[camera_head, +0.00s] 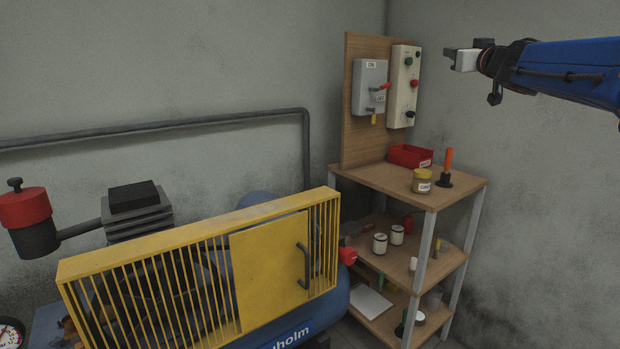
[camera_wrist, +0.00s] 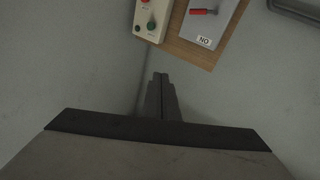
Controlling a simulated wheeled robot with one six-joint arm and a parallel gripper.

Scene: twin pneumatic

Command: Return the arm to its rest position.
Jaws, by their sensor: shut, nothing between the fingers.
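My gripper (camera_head: 452,58) is at the upper right in the head view, at the end of my blue arm, raised in the air in front of the grey wall. It is above and to the right of the wooden shelf unit and apart from everything. In the wrist view my gripper's fingers (camera_wrist: 161,78) are together, with nothing between them. The wrist view looks past them to the wall corner, the switch box and the button panel.
A grey switch box (camera_head: 370,87) with a red lever and a button panel (camera_head: 403,87) sit on a wooden board. Below, the shelf unit (camera_head: 385,185) holds a red bin (camera_head: 410,156), a jar (camera_head: 421,181) and an orange-handled tool (camera_head: 448,165). A yellow-guarded compressor (camera_head: 270,265) stands left.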

